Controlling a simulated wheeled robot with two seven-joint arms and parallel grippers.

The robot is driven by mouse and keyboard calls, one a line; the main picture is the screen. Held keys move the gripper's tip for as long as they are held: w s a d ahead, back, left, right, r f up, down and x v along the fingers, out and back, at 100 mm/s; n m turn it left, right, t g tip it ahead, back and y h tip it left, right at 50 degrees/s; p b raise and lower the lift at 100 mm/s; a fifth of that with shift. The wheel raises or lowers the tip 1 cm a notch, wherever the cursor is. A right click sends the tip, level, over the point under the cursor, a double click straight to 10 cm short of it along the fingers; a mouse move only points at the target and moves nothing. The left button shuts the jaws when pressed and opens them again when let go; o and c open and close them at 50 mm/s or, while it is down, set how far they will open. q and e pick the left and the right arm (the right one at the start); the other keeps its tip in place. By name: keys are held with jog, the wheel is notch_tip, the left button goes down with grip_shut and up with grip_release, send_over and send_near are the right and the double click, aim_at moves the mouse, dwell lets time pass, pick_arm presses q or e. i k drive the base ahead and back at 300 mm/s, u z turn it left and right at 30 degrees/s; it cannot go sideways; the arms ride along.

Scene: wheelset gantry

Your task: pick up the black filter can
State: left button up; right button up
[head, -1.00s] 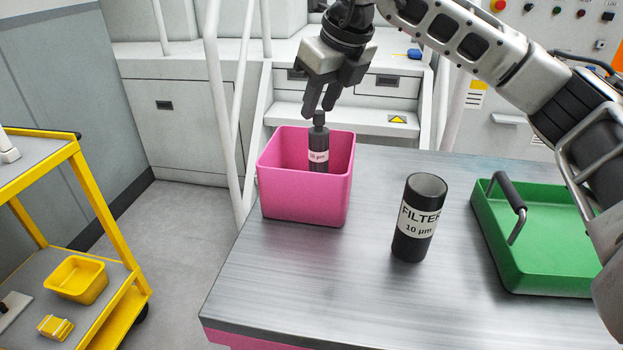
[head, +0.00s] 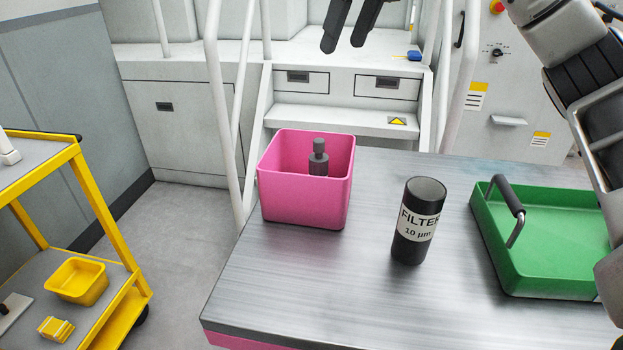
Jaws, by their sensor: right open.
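The black filter can (head: 412,246) stands upright on the metal table, with a white label reading "FILTER 10 µm" and an open top. My right gripper (head: 342,47) is at the top edge of the head view, open and empty, well above and to the left of the can. My left gripper is not in view.
A green tray with a black handle (head: 548,270) lies right of the can. The metal table (head: 310,285) is clear in front of the can and between can and bin. A yellow cart (head: 105,215) stands at the left, apart from the table.

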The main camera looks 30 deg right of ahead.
aim_at(423, 200)
jog(key=k, duration=1)
